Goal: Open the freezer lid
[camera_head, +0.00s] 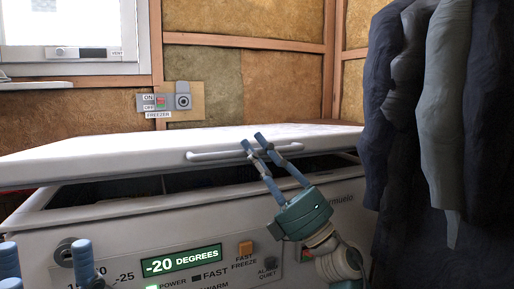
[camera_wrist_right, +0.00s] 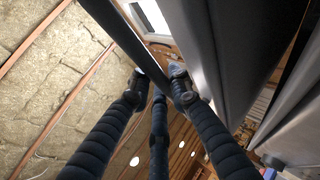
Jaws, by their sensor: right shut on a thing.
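The white freezer lid (camera_head: 110,158) is raised a little, with a dark gap between it and the freezer body (camera_head: 135,208). Its white bar handle (camera_head: 215,155) runs along the lid's front edge. My right gripper (camera_head: 262,143) is shut on the handle near its right end, with its blue fingers pointing up and left. In the right wrist view, the right gripper's fingertips (camera_wrist_right: 158,77) close around a dark bar (camera_wrist_right: 125,38), which appears to be the handle. My left gripper (camera_head: 45,250) is low at the left, partly cut off. Its fingers are apart, with nothing seen between them.
Dark jackets (camera_head: 430,110) hang at the right, close to the lid's right end. A freezer on/off switch (camera_head: 160,102) is on the insulated wall behind. A window (camera_head: 70,35) is at upper left. The freezer front carries a -20 degrees display (camera_head: 180,261) and buttons.

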